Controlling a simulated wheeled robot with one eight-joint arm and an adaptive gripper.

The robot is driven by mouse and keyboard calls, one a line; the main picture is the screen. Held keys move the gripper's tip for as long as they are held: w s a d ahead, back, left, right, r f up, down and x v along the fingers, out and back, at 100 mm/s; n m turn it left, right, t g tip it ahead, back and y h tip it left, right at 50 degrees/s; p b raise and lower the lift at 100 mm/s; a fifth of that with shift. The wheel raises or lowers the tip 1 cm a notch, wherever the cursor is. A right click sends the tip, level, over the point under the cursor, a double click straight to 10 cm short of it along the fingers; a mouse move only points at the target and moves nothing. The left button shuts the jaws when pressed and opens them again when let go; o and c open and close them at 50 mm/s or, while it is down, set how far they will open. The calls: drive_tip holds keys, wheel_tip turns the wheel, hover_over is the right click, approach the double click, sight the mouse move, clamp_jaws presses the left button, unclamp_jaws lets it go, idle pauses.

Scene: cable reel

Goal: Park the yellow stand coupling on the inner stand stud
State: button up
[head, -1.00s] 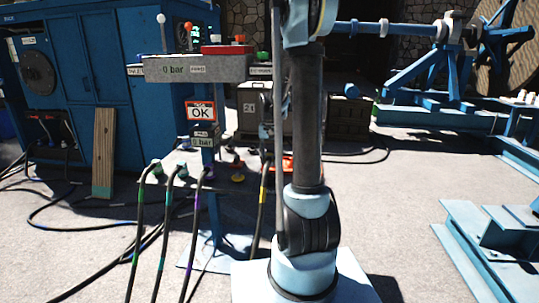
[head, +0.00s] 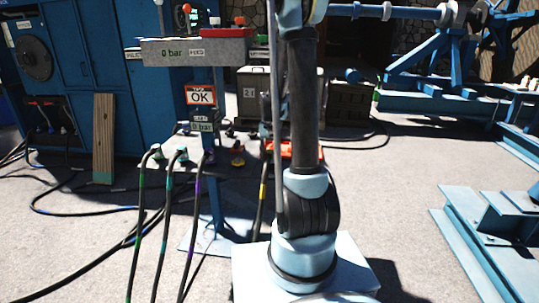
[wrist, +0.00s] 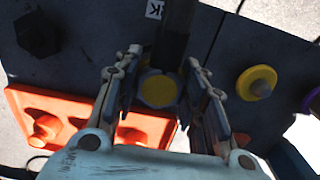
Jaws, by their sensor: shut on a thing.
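In the wrist view my gripper (wrist: 163,70) is shut on the yellow coupling (wrist: 158,91), whose round yellow face shows between the fingers. A dark bar-like shape runs up the picture just beyond it; I cannot tell whether it is part of the coupling. A second yellow round piece with a pale knob (wrist: 257,82) sits on the dark surface to the right, apart from the fingers. An orange-red tray (wrist: 75,103) with several studs lies left of and below the coupling. I cannot tell which stud is the inner one. In the head view my arm hides the gripper.
A dark knob (wrist: 38,33) stands at upper left in the wrist view. In the head view, green, teal and purple-banded hoses (head: 165,200) hang from the stand, and a yellow-banded hose (head: 262,190) hangs beside my arm. An OK sign (head: 201,96) and gauge box (head: 190,52) stand above.

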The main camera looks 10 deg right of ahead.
drive_tip(key=shift+f, duration=0.4)
idle(0.6)
drive_tip(key=o, duration=1.2)
drive_tip(key=shift+o, duration=0.2)
wheel_tip(320, 180, up, 12)
